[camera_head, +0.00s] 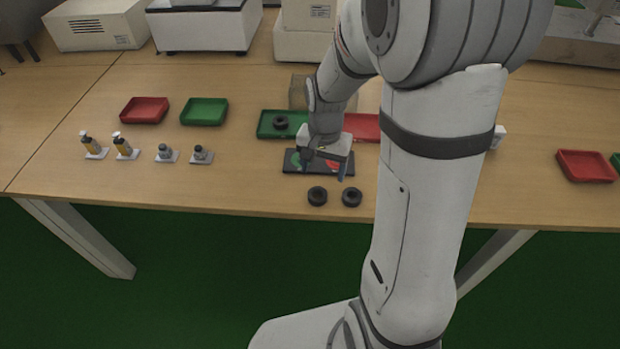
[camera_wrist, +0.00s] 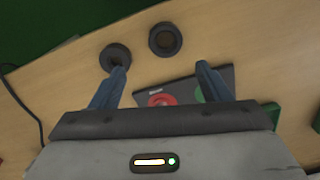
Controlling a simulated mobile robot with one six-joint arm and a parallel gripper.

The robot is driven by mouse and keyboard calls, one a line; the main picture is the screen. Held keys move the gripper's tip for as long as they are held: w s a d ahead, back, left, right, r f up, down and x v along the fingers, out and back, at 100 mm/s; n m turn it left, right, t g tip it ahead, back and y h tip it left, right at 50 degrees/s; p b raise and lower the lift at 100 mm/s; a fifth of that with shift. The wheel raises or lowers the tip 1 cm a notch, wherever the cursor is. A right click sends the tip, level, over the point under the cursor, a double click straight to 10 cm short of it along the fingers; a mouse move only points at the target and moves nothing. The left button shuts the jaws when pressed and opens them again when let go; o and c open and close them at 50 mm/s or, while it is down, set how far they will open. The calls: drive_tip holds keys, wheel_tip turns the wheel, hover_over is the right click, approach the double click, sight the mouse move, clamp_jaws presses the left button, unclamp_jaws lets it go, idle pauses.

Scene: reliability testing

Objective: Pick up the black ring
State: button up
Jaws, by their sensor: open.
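Two black rings lie side by side near the table's front edge, a left one (camera_head: 317,196) and a right one (camera_head: 352,197). In the wrist view they show at the top, one (camera_wrist: 115,57) close to a fingertip and the other (camera_wrist: 165,39) farther off. A third black ring (camera_head: 281,122) sits in a green tray (camera_head: 264,132). My gripper (camera_head: 325,170) is open and empty, above a dark plate (camera_head: 291,167) with red and green round marks. In the wrist view its two blue fingers (camera_wrist: 160,72) are spread apart, with no ring between them.
A red tray (camera_head: 361,131) is partly hidden behind my arm. Red (camera_head: 144,110) and green (camera_head: 204,111) trays, and several small bottles (camera_head: 125,146), stand at the left. Another red tray (camera_head: 585,166) is at the far right. Table left of the rings is clear.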

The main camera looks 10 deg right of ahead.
sight(318, 196)
drive_tip(key=f, duration=0.8)
drive_tip(key=shift+w+a+f, duration=0.3)
drive_tip(key=shift+a+f, duration=0.05)
drive_tip(key=shift+c, duration=0.3)
drive_tip(key=c, duration=1)
